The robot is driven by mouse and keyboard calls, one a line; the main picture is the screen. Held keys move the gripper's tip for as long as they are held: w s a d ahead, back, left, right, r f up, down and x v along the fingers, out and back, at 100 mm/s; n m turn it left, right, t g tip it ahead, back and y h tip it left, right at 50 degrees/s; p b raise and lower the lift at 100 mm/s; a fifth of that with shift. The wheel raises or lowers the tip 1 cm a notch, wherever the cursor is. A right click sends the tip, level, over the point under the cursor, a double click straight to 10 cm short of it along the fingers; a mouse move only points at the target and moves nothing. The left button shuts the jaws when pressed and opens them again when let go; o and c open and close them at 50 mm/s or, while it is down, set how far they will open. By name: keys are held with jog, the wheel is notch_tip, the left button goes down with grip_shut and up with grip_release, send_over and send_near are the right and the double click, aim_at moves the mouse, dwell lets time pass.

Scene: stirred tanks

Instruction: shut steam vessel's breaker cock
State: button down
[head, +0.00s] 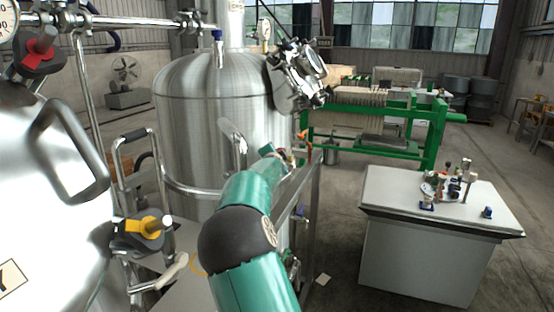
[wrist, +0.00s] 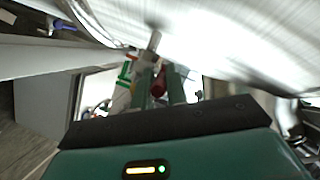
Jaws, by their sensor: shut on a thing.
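My gripper (wrist: 161,84) shows in the wrist view with its two green fingers on either side of a dark red handle (wrist: 159,86), shut on it. A bare metal stem (wrist: 154,41) rises just beyond the fingers. In the head view my green arm reaches to the side of the middle steel vessel (head: 185,125), and its end is small and partly hidden there. A bit of red (head: 281,152) shows by that end. I cannot tell from the pictures whether this handle is the breaker cock, nor how far it is turned.
A second steel vessel (head: 50,190) stands close at left, with a red-handled valve (head: 38,48) and a yellow-handled valve (head: 150,226). A blue-handled cock (head: 217,36) is above the middle vessel. A grey cabinet (head: 420,250) with small fittings stands right.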

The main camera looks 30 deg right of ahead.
dwell(0.6)
jog(key=c, duration=1.4)
grip_release()
jog(key=shift+s, duration=0.1)
jog(key=shift+y, duration=0.4)
